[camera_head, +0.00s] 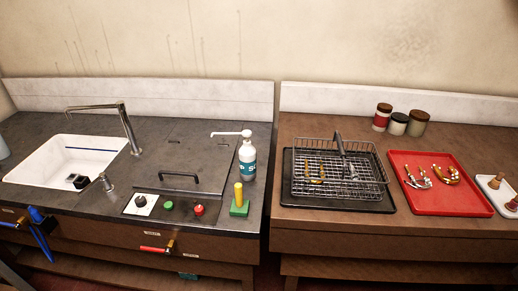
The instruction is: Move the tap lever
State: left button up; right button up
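A chrome tap (127,128) stands at the right rim of the white sink (125,145), its spout reaching left over the basin. A small metal lever-like fitting (104,182) stands on the counter at the sink's front right. A red-handled lever (154,249) with a brass body sits on the counter's front, its handle pointing left and roughly level. A blue lever-like part (42,240) hangs down on the front at the far left. I cannot tell for certain which of these is the tap lever. Neither of my grippers is in view.
A panel with a dial and green and red buttons (199,210) lies right of the sink, beside a lid with a black handle (180,176). A pump bottle (247,158) stands behind. A wire basket (372,175) and red tray (436,200) are on the right bench.

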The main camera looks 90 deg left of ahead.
aim_at(102, 176)
jog(key=u, duration=4.3)
jog(key=i+j, duration=0.1)
jog(key=z, duration=0.05)
